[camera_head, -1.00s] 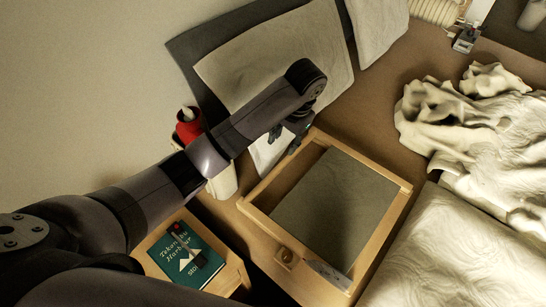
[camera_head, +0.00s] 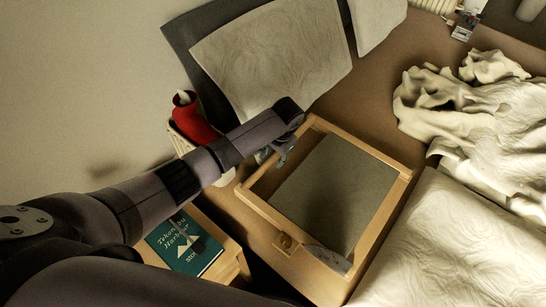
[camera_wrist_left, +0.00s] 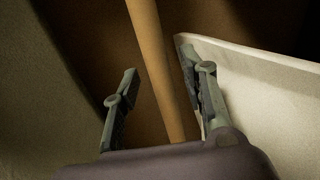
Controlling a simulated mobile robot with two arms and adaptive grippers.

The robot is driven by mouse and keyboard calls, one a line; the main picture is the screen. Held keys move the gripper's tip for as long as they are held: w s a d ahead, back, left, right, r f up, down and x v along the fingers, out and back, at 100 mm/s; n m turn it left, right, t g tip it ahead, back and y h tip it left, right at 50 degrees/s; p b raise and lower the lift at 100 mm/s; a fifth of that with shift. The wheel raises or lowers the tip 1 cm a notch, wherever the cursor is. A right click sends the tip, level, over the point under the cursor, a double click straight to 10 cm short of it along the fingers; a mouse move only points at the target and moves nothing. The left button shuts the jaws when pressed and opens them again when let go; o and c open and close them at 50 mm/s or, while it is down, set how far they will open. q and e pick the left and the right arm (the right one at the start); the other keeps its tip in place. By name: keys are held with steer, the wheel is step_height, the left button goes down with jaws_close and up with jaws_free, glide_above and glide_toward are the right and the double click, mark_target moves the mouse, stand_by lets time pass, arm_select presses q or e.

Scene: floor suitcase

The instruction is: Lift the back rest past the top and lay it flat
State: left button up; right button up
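What I take to be the back rest is a light wooden frame (camera_head: 375,233) around a grey panel (camera_head: 335,192), in the middle right of the head view. It looks tilted, but its exact angle is unclear. My left gripper (camera_head: 283,155) is at the frame's upper left corner. In the left wrist view, my left gripper (camera_wrist_left: 162,88) is open, with its fingers apart on either side of a wooden rail (camera_wrist_left: 152,62). I cannot tell whether either finger touches the rail. My right gripper is out of view.
A pale container with a red item (camera_head: 190,118) stands left of the frame. A green book (camera_head: 185,246) lies on a small wooden table below it. Pillows (camera_head: 275,55) lean behind. A crumpled blanket (camera_head: 470,100) and white bedding (camera_head: 460,240) lie to the right.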

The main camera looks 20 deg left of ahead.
arm_select(q)
steer(key=shift+f, duration=0.15)
jaws_close()
stand_by(0.5)
stand_by(0.4)
